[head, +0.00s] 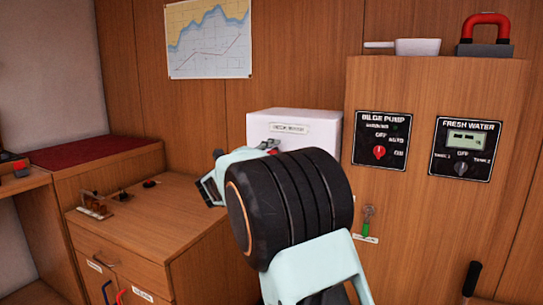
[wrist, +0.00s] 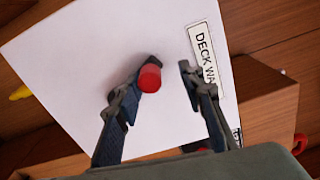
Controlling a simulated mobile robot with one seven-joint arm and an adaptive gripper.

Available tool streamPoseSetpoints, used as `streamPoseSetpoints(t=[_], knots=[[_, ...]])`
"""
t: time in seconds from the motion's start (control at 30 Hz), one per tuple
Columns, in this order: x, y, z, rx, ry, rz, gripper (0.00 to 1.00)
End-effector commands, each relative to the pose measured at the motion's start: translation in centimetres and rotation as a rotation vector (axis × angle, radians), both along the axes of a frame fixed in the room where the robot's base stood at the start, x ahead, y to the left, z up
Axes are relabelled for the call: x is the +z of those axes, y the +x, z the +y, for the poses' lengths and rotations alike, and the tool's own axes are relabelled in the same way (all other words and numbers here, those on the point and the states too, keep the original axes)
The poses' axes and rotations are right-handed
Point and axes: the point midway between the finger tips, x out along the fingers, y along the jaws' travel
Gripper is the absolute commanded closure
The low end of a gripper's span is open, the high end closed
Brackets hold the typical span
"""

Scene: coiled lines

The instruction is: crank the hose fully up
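A white box (head: 293,121) with a label stands on or above the wooden cabinet in the head view. In the wrist view the white box (wrist: 75,60) fills much of the picture, its label partly reading "DECK WA". A red round knob (wrist: 149,79), perhaps the crank's handle, shows in front of the white face. My gripper (wrist: 168,68) is open, with the knob right at the left finger's tip; I cannot tell whether they touch. The right finger is apart from it. In the head view my arm hides most of the gripper and the box's lower part. No hose is clearly visible.
Right of the box, a wooden cabinet (head: 426,240) carries a bilge pump panel (head: 381,140) and a fresh water panel (head: 464,149). A green-handled item (head: 367,222) hangs below. Small fittings (head: 93,207) sit on the left counter (head: 150,212). A yellow thing (wrist: 20,92) shows at the wrist view's left.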

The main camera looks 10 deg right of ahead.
Motion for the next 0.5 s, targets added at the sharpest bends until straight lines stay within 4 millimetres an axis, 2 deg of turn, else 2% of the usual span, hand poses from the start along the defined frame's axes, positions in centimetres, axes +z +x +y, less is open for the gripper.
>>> streamPoseSetpoints(t=[0.27, 0.5], knots=[[-0.3, -0.8, 0.8, 0.003, 0.003, 0.005, 0.64], [-0.3, -4.7, 3.6, 0.005, 0.002, 0.004, 0.64]])
